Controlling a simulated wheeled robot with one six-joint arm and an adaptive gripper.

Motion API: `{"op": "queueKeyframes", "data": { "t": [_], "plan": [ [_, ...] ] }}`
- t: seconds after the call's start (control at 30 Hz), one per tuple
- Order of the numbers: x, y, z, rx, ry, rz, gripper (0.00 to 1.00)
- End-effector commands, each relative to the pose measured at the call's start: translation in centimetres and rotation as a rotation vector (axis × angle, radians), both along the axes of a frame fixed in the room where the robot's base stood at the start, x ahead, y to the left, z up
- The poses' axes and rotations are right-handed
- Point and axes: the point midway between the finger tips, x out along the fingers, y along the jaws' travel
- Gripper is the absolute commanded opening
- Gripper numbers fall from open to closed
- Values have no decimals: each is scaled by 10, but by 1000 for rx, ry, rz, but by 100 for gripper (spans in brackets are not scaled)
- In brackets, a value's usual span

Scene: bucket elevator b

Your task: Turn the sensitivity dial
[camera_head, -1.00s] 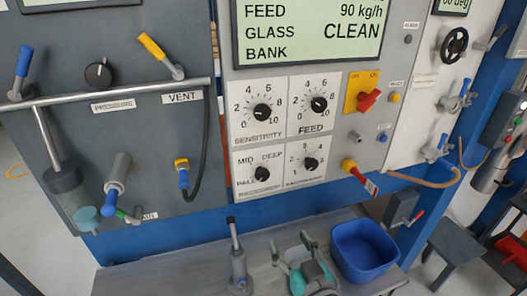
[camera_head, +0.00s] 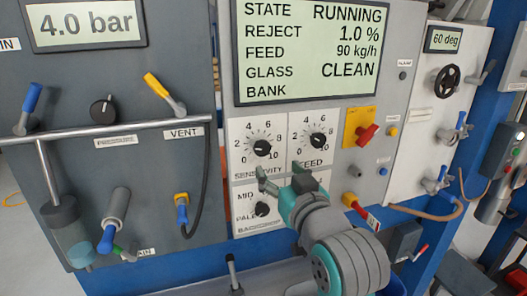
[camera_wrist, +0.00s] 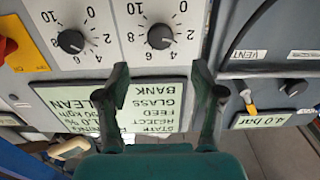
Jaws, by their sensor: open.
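The sensitivity dial (camera_head: 262,148) is a black round knob on a white plate numbered 0 to 10, with SENSITIVITY printed below. It also shows in the upside-down wrist view (camera_wrist: 160,36), beyond the gap between my fingers. Its exact setting is too small to read. My gripper (camera_head: 280,173) is open and empty, in front of the panel. In the head view its fingers appear just below the dial and partly cover the labels. In the wrist view both dark fingers (camera_wrist: 161,73) stand apart, and neither appears to touch the knob.
The feed dial (camera_head: 318,141) sits close on the right. Below are a MID/PALE dial (camera_head: 262,209) and another knob hidden by my arm. A red switch on yellow (camera_head: 366,132) is further right. The display (camera_head: 310,50) above reads RUNNING, reject 1.0 %. A rail (camera_head: 100,132) crosses the left panel.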

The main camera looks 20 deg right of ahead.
Motion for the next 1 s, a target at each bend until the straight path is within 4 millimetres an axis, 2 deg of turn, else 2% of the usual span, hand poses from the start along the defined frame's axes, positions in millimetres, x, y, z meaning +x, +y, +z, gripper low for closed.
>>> {"op": "queueKeyframes", "data": {
  "t": [0.17,0.4,0.6,0.8,1.0],
  "plan": [
    [19,0,0,0,2,0,68],
    [62,0,0,0,2,0,68],
    [90,0,0,0,0,0,68],
    [104,0,-1,0,0,0,68],
    [106,0,-1,0,0,0,68]
  ]
}}
